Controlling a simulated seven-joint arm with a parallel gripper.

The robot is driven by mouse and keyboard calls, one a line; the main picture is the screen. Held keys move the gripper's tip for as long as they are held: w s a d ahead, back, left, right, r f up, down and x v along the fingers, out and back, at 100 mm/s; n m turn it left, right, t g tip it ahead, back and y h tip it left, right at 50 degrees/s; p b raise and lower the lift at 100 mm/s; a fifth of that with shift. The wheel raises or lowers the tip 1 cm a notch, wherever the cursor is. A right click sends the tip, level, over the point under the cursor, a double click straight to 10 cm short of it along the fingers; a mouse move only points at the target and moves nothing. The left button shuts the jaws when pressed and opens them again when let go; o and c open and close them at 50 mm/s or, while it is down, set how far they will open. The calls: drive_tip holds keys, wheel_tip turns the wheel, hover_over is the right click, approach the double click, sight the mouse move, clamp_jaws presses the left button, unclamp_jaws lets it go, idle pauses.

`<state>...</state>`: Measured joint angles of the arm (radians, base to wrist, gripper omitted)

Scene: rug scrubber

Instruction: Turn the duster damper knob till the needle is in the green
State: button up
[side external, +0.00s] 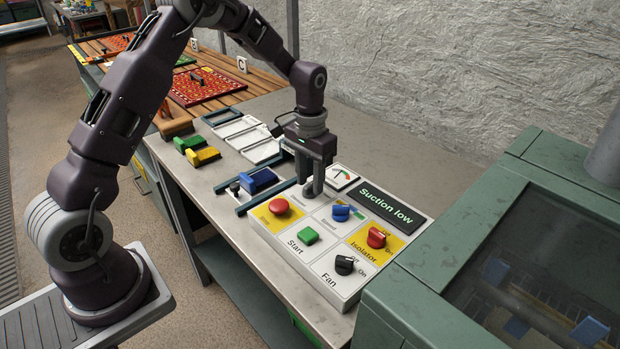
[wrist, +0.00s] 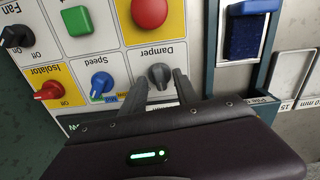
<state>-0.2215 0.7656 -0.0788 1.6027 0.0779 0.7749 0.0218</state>
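The grey damper knob (wrist: 160,75) shows in the wrist view under the label "Damper". My gripper (wrist: 160,84) is open, with one finger on each side of the knob; I cannot tell whether either finger touches it. In the side view my gripper (side external: 312,190) points down at the panel's back left and hides the damper knob. The gauge (side external: 341,177) is a small white dial just behind it, with a dark needle and some green at its right; the exact reading is too small to tell. The display (side external: 388,205) reads "Suction low".
The control panel (side external: 293,258) also carries a red stop button (side external: 279,206), a green start button (side external: 307,235), a blue speed knob (side external: 341,213), a red isolator knob (side external: 377,237) and a black fan knob (side external: 345,264). A green machine (side external: 480,215) stands right. Frames and brushes lie left.

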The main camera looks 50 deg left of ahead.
sight(310, 184)
wheel_tip(310, 184, up, 7)
drive_tip(key=shift+r, duration=0.1)
idle(0.3)
drive_tip(key=s+d+r+t, duration=0.2)
drive_tip(key=s+d+r, duration=0.1)
drive_tip(key=s+r, duration=0.55)
drive_tip(key=s+d+r+t, duration=0.1)
drive_tip(key=s+d+r, duration=0.1)
drive_tip(key=s, duration=0.8)
drive_tip(key=s+d+r+m+t, duration=0.1)
drive_tip(key=s+d+r+t, duration=0.1)
drive_tip(key=s, duration=0.9)
drive_tip(key=shift+d+r+t, duration=0.3)
drive_tip(key=shift+d+r, duration=0.05)
drive_tip(key=shift+r, duration=0.1)
